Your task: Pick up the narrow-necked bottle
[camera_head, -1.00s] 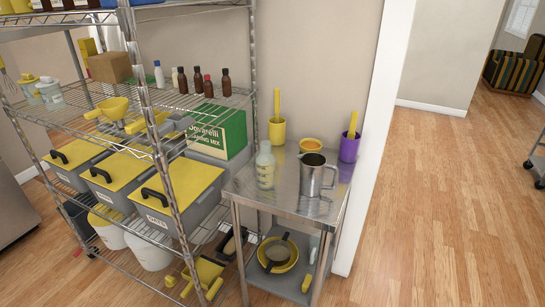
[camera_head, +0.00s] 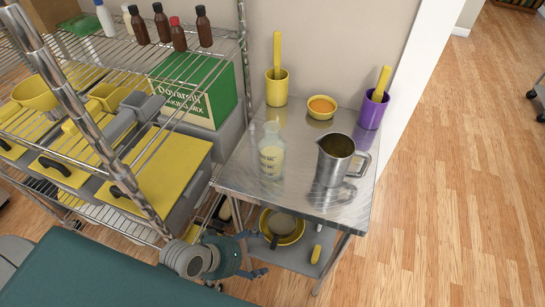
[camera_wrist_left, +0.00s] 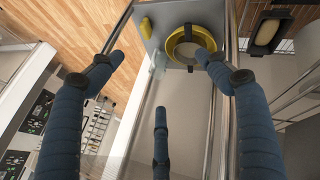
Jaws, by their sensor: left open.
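A clear narrow-necked bottle (camera_head: 271,158) with pale contents and dark markings stands upright on the steel table (camera_head: 235,172), left of the metal jug. My left gripper (camera_head: 258,254) is in front of the table's left front corner, lower in the picture than the bottle and apart from it. Its blue fingers are spread open and empty, as the left wrist view (camera_wrist_left: 158,75) also shows. The bottle cannot be made out in the wrist view. My right gripper is not in view.
The metal jug (camera_head: 334,162) stands close right of the bottle. Behind are a yellow cup (camera_head: 277,91), an orange-filled bowl (camera_head: 321,107) and a purple cup (camera_head: 372,112). A wire rack (camera_head: 75,103) with several small bottles flanks the left. The table's lower shelf holds a yellow pan (camera_head: 282,226).

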